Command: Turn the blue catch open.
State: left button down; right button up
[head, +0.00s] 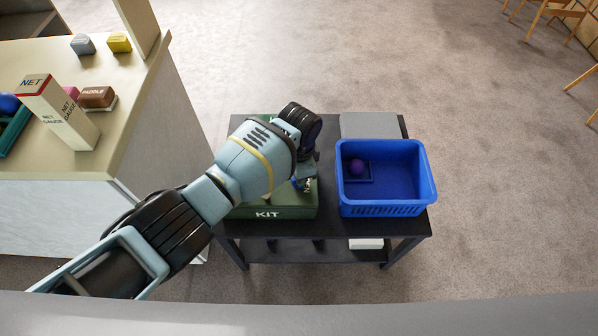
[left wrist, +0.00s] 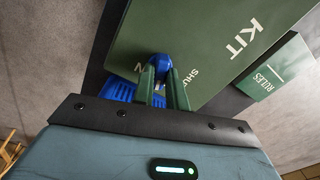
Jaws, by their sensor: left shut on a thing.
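The green kit box (head: 267,213) sits on the left part of a black table, partly hidden under my left arm in the head view. It also shows in the left wrist view (left wrist: 200,35), with "KIT" and "SHUT" lettering on it. The blue catch (left wrist: 160,61) is on the box, beside the "SHUT" lettering. My left gripper (left wrist: 163,75) is shut on the catch, one green finger on each side. In the head view the left gripper (head: 304,182) reaches down over the box and mostly hides the catch. My right gripper is in neither view.
The black table (head: 329,225) has a lower shelf with a white item (head: 366,243). A cream counter (head: 140,90) at left holds a tall net gauge box (head: 62,118) and small blocks.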

pick_arm(q)
jog(key=m, duration=0.3)
jog(key=shift+m, duration=0.5)
jog(key=c, duration=1.4)
grip_release()
